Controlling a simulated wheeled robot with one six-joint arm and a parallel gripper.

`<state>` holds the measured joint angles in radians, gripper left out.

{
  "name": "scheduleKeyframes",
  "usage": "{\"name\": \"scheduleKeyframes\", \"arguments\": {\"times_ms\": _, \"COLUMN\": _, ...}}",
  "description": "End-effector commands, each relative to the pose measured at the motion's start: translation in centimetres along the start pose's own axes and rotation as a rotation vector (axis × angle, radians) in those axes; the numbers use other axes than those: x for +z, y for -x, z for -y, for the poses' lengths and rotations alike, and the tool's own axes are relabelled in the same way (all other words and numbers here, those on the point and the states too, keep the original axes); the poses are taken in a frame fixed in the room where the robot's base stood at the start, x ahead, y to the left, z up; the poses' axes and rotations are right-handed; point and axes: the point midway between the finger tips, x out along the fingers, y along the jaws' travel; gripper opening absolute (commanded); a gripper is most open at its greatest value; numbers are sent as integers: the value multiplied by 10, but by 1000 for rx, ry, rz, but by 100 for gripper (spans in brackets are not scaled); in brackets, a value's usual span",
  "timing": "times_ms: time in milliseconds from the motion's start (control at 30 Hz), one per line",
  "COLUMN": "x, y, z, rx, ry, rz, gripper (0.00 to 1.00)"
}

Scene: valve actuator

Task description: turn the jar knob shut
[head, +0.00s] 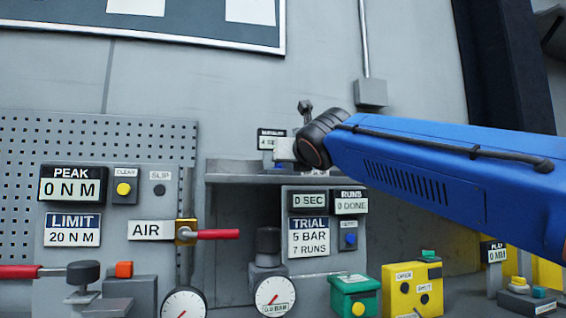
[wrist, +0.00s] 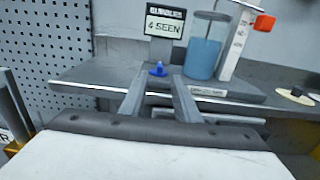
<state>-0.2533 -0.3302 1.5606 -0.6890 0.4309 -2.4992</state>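In the wrist view a clear jar (wrist: 204,58) of blue liquid stands on a grey shelf (wrist: 95,75). A small blue knob (wrist: 158,70), likely the jar knob, sits on the shelf left of the jar, below a sign (wrist: 165,24) reading 4 SEEN. My gripper (wrist: 159,82) is open, with its two fingers apart and pointing toward the blue knob. The knob shows in the gap between the fingertips; I cannot tell how far beyond them it is.
A white scale with an orange tab (wrist: 264,23) stands right of the jar. Below the shelf are a trial panel (head: 309,237) and a gauge (head: 275,297). A red-handled AIR valve (head: 215,235) sticks out at left. A yellow box (head: 413,290) stands lower right.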

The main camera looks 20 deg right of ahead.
Motion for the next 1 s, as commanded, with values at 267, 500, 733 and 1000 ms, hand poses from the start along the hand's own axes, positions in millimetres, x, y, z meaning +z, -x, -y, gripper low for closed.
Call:
{"name": "scheduleKeyframes", "arguments": {"times_ms": 267, "x": 0, "y": 47, "z": -1, "rx": 2, "ry": 0, "rz": 1, "gripper": 29}}
{"name": "scheduleKeyframes", "arguments": {"times_ms": 500, "x": 0, "y": 62, "z": 0, "rx": 1, "ry": 0, "rz": 0, "gripper": 29}}
{"name": "scheduleKeyframes", "arguments": {"times_ms": 733, "x": 0, "y": 63, "z": 0, "rx": 0, "ry": 0, "rz": -1, "gripper": 29}}
{"name": "scheduleKeyframes", "arguments": {"times_ms": 1000, "x": 0, "y": 63, "z": 0, "rx": 0, "ry": 0, "rz": 0, "gripper": 29}}
